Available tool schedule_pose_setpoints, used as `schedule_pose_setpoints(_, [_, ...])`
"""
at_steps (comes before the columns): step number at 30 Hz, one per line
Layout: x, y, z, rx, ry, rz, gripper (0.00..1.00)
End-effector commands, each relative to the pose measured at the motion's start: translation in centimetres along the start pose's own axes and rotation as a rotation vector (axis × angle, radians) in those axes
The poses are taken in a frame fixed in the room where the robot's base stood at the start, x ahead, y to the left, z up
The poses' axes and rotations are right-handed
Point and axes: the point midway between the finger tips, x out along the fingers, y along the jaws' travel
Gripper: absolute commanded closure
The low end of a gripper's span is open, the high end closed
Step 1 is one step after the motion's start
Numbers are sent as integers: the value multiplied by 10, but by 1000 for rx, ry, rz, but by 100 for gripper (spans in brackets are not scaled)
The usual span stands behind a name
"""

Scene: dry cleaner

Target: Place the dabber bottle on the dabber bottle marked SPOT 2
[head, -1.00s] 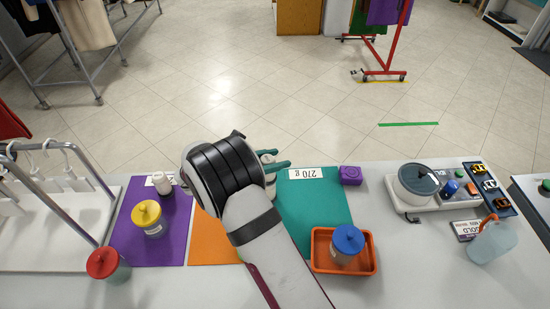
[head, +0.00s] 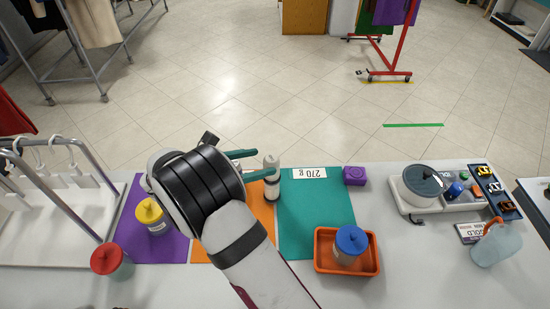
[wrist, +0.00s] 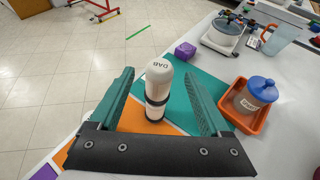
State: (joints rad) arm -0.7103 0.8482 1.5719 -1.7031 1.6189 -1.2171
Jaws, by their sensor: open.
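A white dabber bottle with a dark band stands upright near the border of the orange mat and the teal mat. It shows in the head view (head: 271,182) and in the wrist view (wrist: 158,82), where its top reads "DAB". My gripper (head: 258,164) is open, its teal fingers pointing right toward the bottle. In the wrist view the bottle shows in the gap between the fingers (wrist: 164,92), with space on both sides. I see no SPOT 2 marking; my arm hides part of the purple mat (head: 180,248).
A rail rack (head: 80,195) stands left.

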Motion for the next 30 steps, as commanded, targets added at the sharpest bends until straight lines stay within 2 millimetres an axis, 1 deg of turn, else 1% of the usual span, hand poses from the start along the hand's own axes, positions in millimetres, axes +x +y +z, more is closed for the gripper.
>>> schedule_pose_setpoints(1, [-13,1,0,0,0,4,19])
schedule_pose_setpoints(3, [-27,0,0,1,0,3,19])
schedule_pose_setpoints(6, [-40,0,0,1,1,1,19])
schedule_pose_setpoints(11, [-46,0,0,0,1,-1,19])
schedule_pose_setpoints(13, [-41,-9,7,42,24,-30,19])
schedule_pose_setpoints(14, [-36,-19,14,88,48,-63,19])
schedule_pose_setpoints(16, [-22,-60,37,278,142,-192,19])
schedule_pose_setpoints(17, [-17,-86,47,394,192,-271,19])
schedule_pose_setpoints(18, [-13,-125,58,572,259,-396,19])
schedule_pose_setpoints(19, [-13,-156,64,720,307,-499,19])
schedule_pose_setpoints(20, [-17,-185,66,871,350,-604,19])
schedule_pose_setpoints(21, [-27,-222,66,1075,399,-748,19])
schedule_pose_setpoints(23, [-48,-266,58,1374,452,-968,19])
schedule_pose_setpoints(24, [-64,-288,51,1559,476,-1109,19])
schedule_pose_setpoints(25, [-76,-300,44,1683,489,-1207,19])
schedule_pose_setpoints(27, [-99,-316,30,1919,502,-1408,19])
schedule_pose_setpoints(30, [-118,-323,17,2116,507,-1594,19])
